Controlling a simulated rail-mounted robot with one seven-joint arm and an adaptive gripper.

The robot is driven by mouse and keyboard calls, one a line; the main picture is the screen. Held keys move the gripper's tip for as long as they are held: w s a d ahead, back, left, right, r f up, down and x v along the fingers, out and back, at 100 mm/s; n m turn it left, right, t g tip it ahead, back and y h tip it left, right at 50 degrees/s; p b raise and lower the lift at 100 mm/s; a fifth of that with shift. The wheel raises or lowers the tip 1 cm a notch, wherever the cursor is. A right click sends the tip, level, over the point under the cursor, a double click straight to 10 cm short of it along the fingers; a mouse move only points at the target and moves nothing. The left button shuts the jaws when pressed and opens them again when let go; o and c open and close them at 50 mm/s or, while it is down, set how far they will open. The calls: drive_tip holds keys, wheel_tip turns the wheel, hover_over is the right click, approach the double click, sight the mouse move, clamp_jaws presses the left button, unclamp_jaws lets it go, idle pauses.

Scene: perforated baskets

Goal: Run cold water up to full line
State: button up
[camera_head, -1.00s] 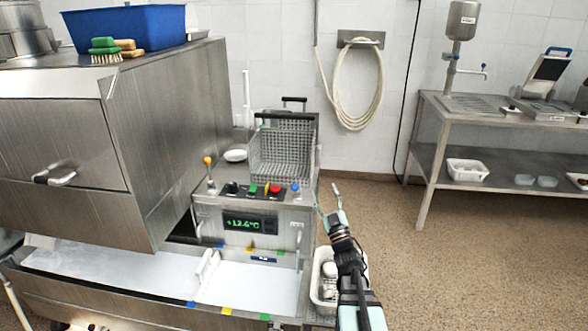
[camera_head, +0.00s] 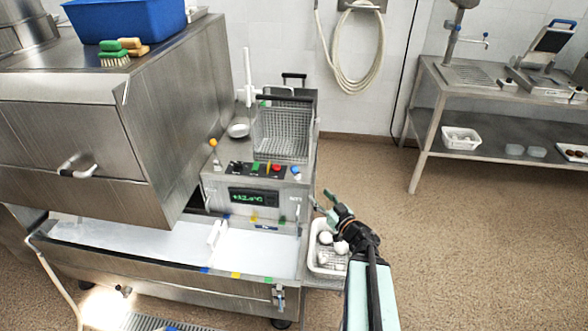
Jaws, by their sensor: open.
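A steel tank (camera_head: 170,272) with a pale basin spans the lower left. Its basin has a white divider (camera_head: 214,236) and blue, yellow and green tape marks on the rims. Behind it stands a control unit (camera_head: 262,215) with a green digital display (camera_head: 254,197), an orange-knobbed lever (camera_head: 213,145) and several coloured buttons. No labelled full line can be read. My gripper (camera_head: 322,203) is open and empty, just right of the control unit's front and above a white basket.
The white perforated basket (camera_head: 314,262) holds several white round items. A wire basket (camera_head: 283,132) sits on the unit. A hose (camera_head: 352,75) hangs on the wall. A steel table (camera_head: 428,100) with a tap stands right. The floor between is clear.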

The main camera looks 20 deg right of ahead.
sight(295, 170)
drive_tip(key=w, duration=0.5)
drive_tip(key=w+a, duration=0.1)
drive_tip(key=w, duration=1.1)
drive_tip(key=shift+w+a+b, duration=0.1)
drive_tip(key=shift+a+b, duration=0.25)
